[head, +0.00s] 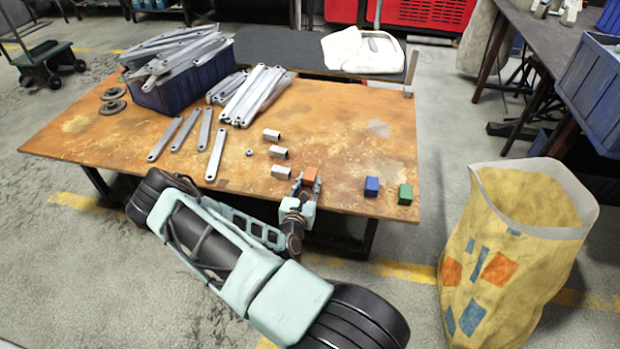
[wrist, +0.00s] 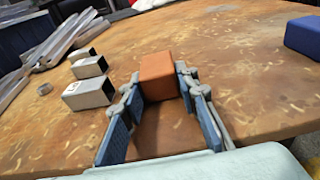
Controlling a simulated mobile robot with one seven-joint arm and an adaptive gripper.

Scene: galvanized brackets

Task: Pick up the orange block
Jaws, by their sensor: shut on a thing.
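The orange block (head: 310,174) is at the front edge area of the rust-brown table (head: 340,120), between the fingers of my gripper (head: 307,186). In the wrist view the orange block (wrist: 158,76) sits between the far ends of the two blue-padded fingers of my gripper (wrist: 163,88). My gripper is shut on the block. The lower part of the block is partly hidden by the fingers in the head view. I cannot tell whether the block touches the table.
A blue block (head: 372,186) and a green block (head: 405,194) stand to the right. Several short metal tubes (head: 279,152) and flat brackets (head: 216,154) lie to the left. A blue crate (head: 180,90) heaped with brackets stands at the back left. A yellow sack (head: 510,260) stands right of the table.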

